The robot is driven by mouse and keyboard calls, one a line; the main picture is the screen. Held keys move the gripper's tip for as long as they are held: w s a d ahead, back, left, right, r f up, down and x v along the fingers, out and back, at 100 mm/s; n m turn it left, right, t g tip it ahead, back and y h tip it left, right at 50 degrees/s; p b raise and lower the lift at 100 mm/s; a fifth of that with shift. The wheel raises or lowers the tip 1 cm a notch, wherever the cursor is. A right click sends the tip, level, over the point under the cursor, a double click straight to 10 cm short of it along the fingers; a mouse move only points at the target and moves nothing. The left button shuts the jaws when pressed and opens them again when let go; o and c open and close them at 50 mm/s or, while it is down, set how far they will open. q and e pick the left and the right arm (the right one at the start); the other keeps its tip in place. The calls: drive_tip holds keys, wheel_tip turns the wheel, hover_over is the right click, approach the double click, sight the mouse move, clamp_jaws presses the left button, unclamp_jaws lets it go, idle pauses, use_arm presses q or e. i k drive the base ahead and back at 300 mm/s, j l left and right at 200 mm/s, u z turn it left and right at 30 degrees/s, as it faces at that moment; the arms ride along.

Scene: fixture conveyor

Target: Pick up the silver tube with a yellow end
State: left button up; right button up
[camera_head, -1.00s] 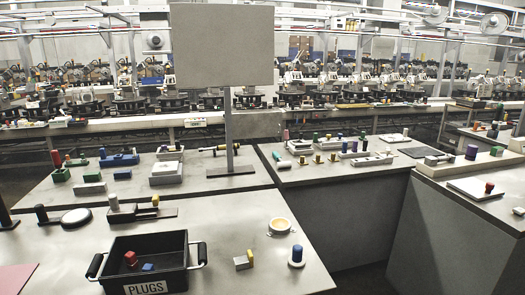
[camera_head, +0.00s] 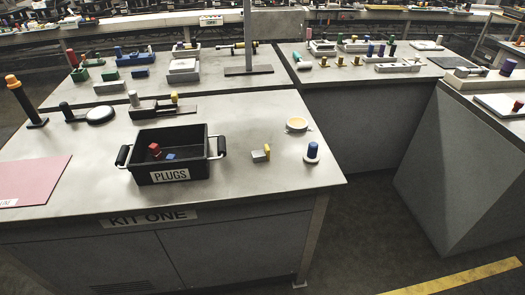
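A thin silver rod (camera_head: 237,47) with yellowish and dark parts near its ends lies on the rear table, partly hidden behind a sign post. On the front table, a short grey piece with a yellow end (camera_head: 261,154) lies right of the black bin; it is too small to tell whether it is a tube. Neither of my grippers shows in the head view.
A black bin labelled PLUGS (camera_head: 187,168) holds a red and a blue piece on the front table (camera_head: 265,190). Open floor (camera_head: 375,225) lies right of this table.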

sight(259, 156)
drive_tip(key=j+u, duration=0.1)
drive_tip(key=j, duration=0.35)
drive_tip(key=i+j+u, duration=0.1)
drive_tip(key=j, duration=0.3)
drive_tip(key=i+j+u, duration=0.1)
drive_tip(key=j, duration=0.35)
